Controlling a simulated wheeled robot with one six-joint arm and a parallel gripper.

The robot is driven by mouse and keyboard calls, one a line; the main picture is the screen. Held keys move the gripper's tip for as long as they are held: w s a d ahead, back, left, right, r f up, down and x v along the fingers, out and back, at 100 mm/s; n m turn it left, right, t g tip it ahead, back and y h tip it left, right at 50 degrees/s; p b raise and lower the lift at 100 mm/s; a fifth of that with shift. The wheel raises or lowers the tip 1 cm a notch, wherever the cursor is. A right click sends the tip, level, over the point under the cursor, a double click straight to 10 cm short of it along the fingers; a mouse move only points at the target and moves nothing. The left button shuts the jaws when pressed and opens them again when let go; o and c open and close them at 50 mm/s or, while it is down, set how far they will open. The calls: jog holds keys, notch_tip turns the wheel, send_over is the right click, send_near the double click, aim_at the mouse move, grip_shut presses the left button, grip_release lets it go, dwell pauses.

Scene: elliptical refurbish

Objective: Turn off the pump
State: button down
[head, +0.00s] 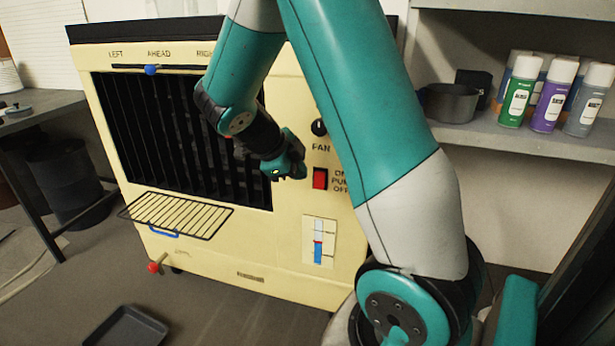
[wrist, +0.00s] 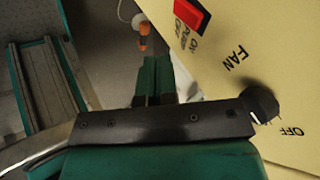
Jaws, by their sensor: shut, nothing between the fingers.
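The cream cooler (head: 190,255) carries a red pump switch (head: 320,178) on its front panel, beside the ON, PUMP and OFF labels. The switch also shows at the top of the wrist view (wrist: 190,14). Its rocker position is too small to tell. My gripper (head: 300,170) is shut and empty, just left of the switch in the head view. In the wrist view my gripper (wrist: 154,72) points up the picture, with the switch up and to the right. I see no clear contact with the switch.
The black fan knob (head: 319,127) sits above the switch; it is close to my gripper's body in the wrist view (wrist: 262,104). A wire rack (head: 176,214) juts out below the grille. Spray cans (head: 518,92) and a dark pot (head: 448,103) stand on the right shelf.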

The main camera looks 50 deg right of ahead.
jog(key=v, duration=0.4)
jog(key=shift+w+r+p, duration=0.1)
jog(key=shift+r+p, duration=0.15)
jog(key=shift+p, duration=0.1)
jog(key=shift+r, duration=0.1)
jog(key=p, duration=0.6)
jog(key=shift+d+r, duration=0.15)
jog(key=shift+r, duration=0.1)
jog(key=shift+s+f+y+p, duration=0.25)
jog(key=shift+f+p, duration=0.25)
jog(key=shift+p, duration=0.65)
jog(key=shift+s+f+y+p, duration=0.2)
jog(key=shift+f+p, duration=0.3)
jog(key=shift+p, duration=0.6)
